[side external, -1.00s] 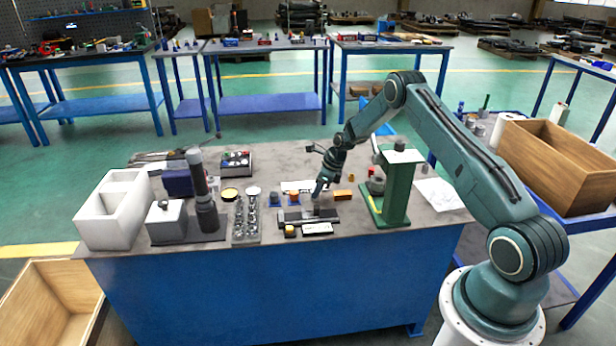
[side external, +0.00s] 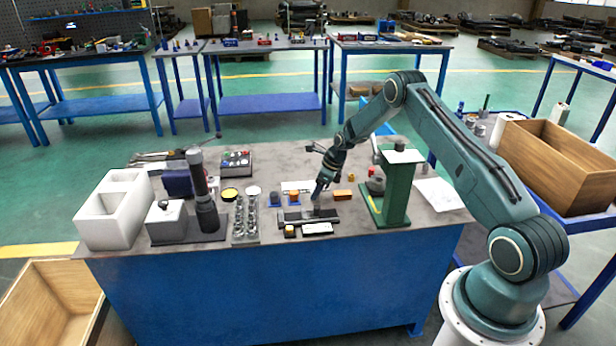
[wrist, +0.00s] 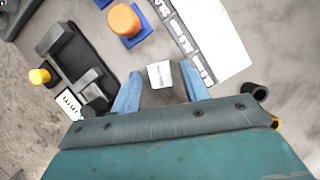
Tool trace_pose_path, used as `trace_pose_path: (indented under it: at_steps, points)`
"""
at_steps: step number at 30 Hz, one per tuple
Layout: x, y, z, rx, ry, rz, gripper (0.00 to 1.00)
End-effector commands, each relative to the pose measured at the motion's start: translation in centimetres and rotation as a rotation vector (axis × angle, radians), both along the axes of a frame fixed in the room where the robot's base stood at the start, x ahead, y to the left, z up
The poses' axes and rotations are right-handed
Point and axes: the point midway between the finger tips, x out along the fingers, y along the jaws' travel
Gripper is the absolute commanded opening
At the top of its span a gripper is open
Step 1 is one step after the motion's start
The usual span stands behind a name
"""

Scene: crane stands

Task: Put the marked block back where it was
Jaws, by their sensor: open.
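My gripper (side external: 318,195) is over the bench, close above its top by the dark fixture (side external: 294,217). In the wrist view its two blue fingers (wrist: 161,72) are apart. A small white block (wrist: 160,75) with a dark mark on its top shows between the fingertips, with a gap on each side. I cannot tell how high the fingertips are above the bench top. In the side view I cannot make out the white block for certain near the fingers.
An orange cylinder (wrist: 124,19) stands on a blue square beyond the fingers. A white strip with dark markings (wrist: 205,35) lies to the right. The dark fixture (wrist: 75,60) with a yellow knob (wrist: 40,76) is left. A green stand (side external: 398,185) rises right of my gripper.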

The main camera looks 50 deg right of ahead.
Motion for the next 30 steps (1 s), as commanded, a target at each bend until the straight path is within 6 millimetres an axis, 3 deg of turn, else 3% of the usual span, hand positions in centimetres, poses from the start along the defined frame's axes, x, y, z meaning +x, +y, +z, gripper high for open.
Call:
trace_pose_path:
  at_steps: [8, 21, 30]
  points:
    - [-0.8, -0.4, 2.4, -0.002, -0.003, -0.001, 0.45]
    - [-3.2, -1.4, 8.5, -0.001, -0.003, -0.001, 0.45]
    - [-4.1, -1.7, 10.8, 0.000, -0.001, 0.000, 0.45]
